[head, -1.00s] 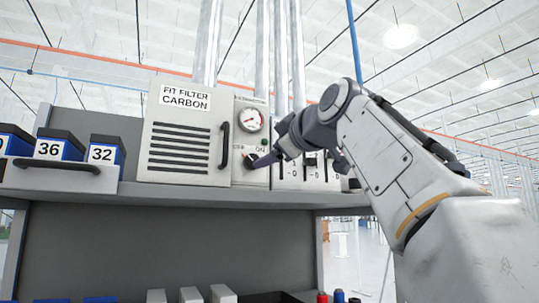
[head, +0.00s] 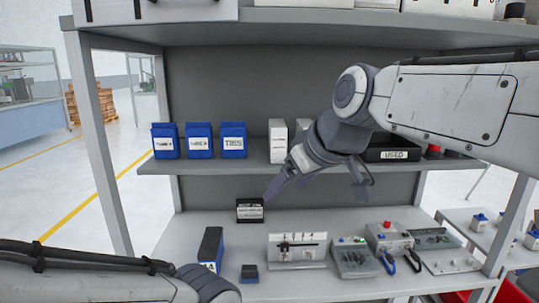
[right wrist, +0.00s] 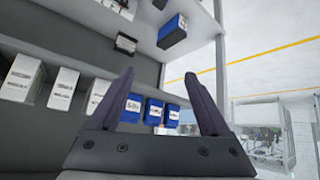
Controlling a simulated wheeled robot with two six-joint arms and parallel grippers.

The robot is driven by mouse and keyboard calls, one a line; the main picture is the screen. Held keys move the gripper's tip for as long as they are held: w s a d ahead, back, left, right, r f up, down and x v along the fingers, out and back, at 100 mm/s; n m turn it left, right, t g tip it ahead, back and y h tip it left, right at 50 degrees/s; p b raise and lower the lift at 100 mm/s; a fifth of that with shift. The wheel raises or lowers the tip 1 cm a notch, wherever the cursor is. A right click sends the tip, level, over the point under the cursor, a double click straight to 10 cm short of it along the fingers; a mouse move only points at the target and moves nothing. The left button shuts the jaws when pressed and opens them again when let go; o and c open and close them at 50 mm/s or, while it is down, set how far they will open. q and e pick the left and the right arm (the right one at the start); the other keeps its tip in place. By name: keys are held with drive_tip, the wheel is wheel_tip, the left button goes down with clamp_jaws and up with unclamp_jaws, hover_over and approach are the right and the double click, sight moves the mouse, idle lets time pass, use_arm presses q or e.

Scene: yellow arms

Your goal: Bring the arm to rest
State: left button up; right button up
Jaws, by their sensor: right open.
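My right gripper (head: 315,188) is in front of the shelf unit in the head view, at about the height of the middle shelf. Its arm comes in from the right. In the right wrist view its two fingers (right wrist: 165,105) stand apart with nothing between them. Part of my left arm (head: 90,275) shows at the bottom left of the head view, but its fingers are not visible.
The middle shelf (head: 240,168) carries blue boxes (head: 198,140), white boxes (head: 278,140) and a black bin labelled USED (head: 393,150). Below, the bench (head: 180,245) holds a small black box (head: 250,210), a switch panel (head: 297,248) and control boxes (head: 390,238).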

drive_tip(key=s+d+f+g+h, duration=0.1)
drive_tip(key=s+f+g+h, duration=0.2)
drive_tip(key=s+f, duration=2)
drive_tip(key=g, duration=0.4)
drive_tip(key=shift+s+f, duration=0.35)
drive_tip(key=shift+f, duration=0.05)
drive_tip(key=shift+d, duration=0.1)
